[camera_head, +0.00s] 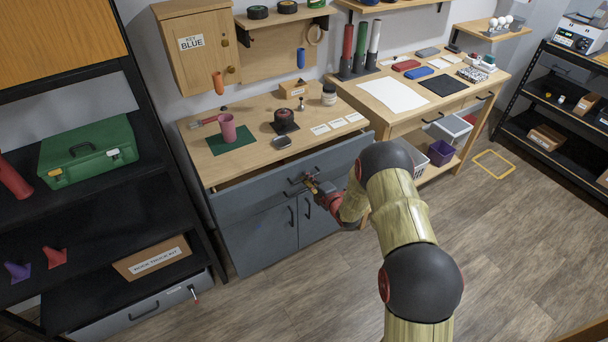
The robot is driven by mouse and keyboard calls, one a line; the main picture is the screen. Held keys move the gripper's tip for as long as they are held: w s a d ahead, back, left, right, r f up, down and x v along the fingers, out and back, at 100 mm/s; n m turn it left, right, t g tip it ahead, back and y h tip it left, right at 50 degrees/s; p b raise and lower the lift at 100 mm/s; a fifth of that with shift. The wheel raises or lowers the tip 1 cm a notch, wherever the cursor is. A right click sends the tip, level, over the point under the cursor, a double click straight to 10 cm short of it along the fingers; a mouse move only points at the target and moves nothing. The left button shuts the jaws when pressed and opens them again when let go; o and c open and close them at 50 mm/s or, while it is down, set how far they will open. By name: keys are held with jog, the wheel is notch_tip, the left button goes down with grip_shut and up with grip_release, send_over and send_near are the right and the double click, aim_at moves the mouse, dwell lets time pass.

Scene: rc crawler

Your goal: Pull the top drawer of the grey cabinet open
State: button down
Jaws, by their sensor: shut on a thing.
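The grey cabinet (262,240) stands under a wooden top, with a wide top drawer (247,199) above two doors with black handles. The drawer front stands out a little from the cabinet, and a dark gap shows along its upper edge. My gripper (306,179) is at the black drawer handle (294,191), in the middle right of the drawer front, and is shut on it.
On the cabinet top are a pink cup (227,128) on a green mat and a dark round device (285,121). A wooden workbench (405,116) stands close on the right. A black shelf with a green case (88,152) stands on the left. The floor in front is clear.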

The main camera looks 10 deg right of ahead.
jog(key=f+v, duration=0.2)
jog(key=v, duration=0.9)
jog(key=s+f+v, duration=0.1)
jog(key=f+v, duration=0.1)
jog(key=v, duration=1)
jog(key=shift+f, duration=0.5)
jog(key=shift+d, duration=0.15)
jog(key=c, duration=2.2)
grip_release()
jog(key=shift+c, duration=0.2)
jog(key=v, duration=1.2)
